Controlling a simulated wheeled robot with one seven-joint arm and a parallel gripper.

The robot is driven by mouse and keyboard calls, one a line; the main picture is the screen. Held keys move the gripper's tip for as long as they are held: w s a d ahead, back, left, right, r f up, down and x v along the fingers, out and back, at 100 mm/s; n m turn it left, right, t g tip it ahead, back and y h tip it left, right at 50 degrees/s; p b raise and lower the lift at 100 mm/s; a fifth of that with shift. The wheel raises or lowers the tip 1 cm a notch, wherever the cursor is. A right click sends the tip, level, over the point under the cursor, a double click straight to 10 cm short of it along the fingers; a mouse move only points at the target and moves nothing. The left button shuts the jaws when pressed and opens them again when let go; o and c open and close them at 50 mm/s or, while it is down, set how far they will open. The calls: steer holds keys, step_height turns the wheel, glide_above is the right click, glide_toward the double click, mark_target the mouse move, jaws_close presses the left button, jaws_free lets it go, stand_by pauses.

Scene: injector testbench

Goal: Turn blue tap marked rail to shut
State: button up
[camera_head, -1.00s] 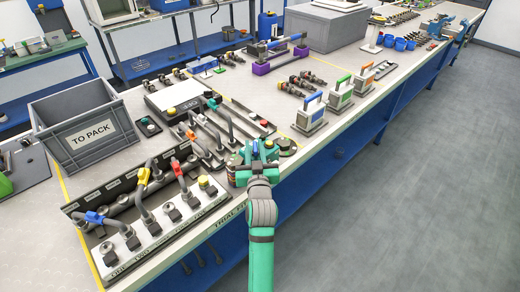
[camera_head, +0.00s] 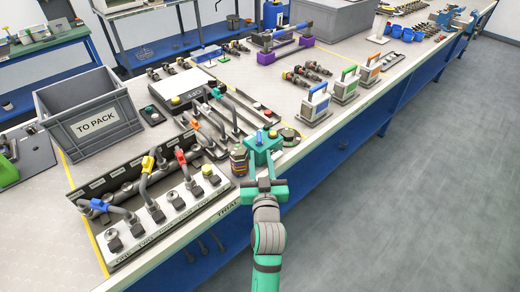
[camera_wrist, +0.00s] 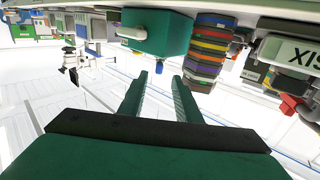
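A blue tap (camera_head: 98,205) sits at the left end of a pipe rig (camera_head: 160,228) near the bench's front left. Yellow (camera_head: 148,163) and red (camera_head: 180,157) taps stand on the same rig. Its small labels are too small to read. My gripper (camera_head: 263,167) is in front of this box, to the right of the rig. In the wrist view my gripper (camera_wrist: 160,78) is open and empty, its fingers apart.
A stack of coloured discs (camera_head: 239,162) stands between the rig and green box. A grey "TO PACK" crate (camera_head: 98,125) is behind the rig. More pipes with an orange tap (camera_head: 193,123) lie behind. The floor (camera_head: 420,200) to the right is clear.

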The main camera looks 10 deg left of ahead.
steer(key=shift+s+d, duration=0.2)
steer(key=shift+s, duration=0.35)
